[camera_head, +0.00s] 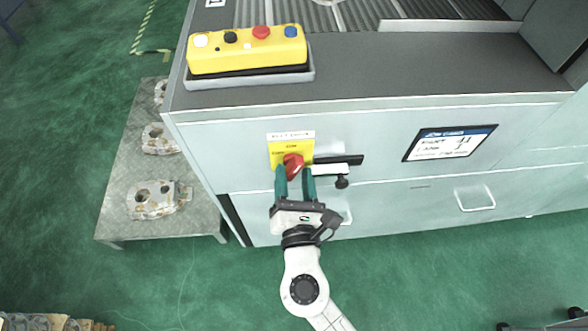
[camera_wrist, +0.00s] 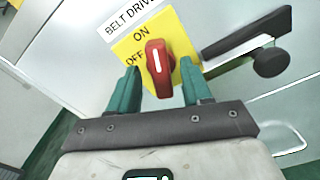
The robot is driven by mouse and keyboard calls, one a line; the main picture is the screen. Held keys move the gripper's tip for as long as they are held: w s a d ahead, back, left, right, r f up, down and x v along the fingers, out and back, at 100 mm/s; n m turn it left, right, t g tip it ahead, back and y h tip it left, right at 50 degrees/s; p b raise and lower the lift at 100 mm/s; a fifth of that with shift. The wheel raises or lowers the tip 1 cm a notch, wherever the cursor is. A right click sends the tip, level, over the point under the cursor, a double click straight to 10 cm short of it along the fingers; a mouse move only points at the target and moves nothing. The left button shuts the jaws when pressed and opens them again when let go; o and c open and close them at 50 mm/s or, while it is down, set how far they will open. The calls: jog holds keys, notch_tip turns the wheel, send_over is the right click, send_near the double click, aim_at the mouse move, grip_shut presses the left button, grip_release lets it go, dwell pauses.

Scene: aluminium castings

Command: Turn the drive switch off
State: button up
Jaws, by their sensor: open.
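The drive switch is a red rotary knob (camera_wrist: 159,70) on a yellow plate marked ON and OFF, under a label reading "BELT DRIV…". In the wrist view its white line runs nearly up and down the picture, towards the ON word. In the head view the red knob (camera_head: 292,165) sits on the yellow plate (camera_head: 278,150) on the front of the pale cabinet. My gripper (camera_head: 295,172) is open, its green fingers on either side of the knob. In the wrist view the gripper (camera_wrist: 162,85) shows gaps beside the knob; I cannot tell whether the fingertips reach past it.
A black handle (camera_wrist: 245,35) with a round knob (camera_wrist: 270,62) juts out right of the switch. A yellow button box (camera_head: 247,50) sits on the cabinet top. A low table (camera_head: 120,205) with castings stands left. A framed card (camera_head: 450,143) is on the cabinet front.

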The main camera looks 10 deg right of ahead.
jog(key=shift+w, duration=0.6)
jog(key=shift+c, duration=0.5)
jog(key=c, duration=0.7)
jog(key=shift+o, duration=0.2)
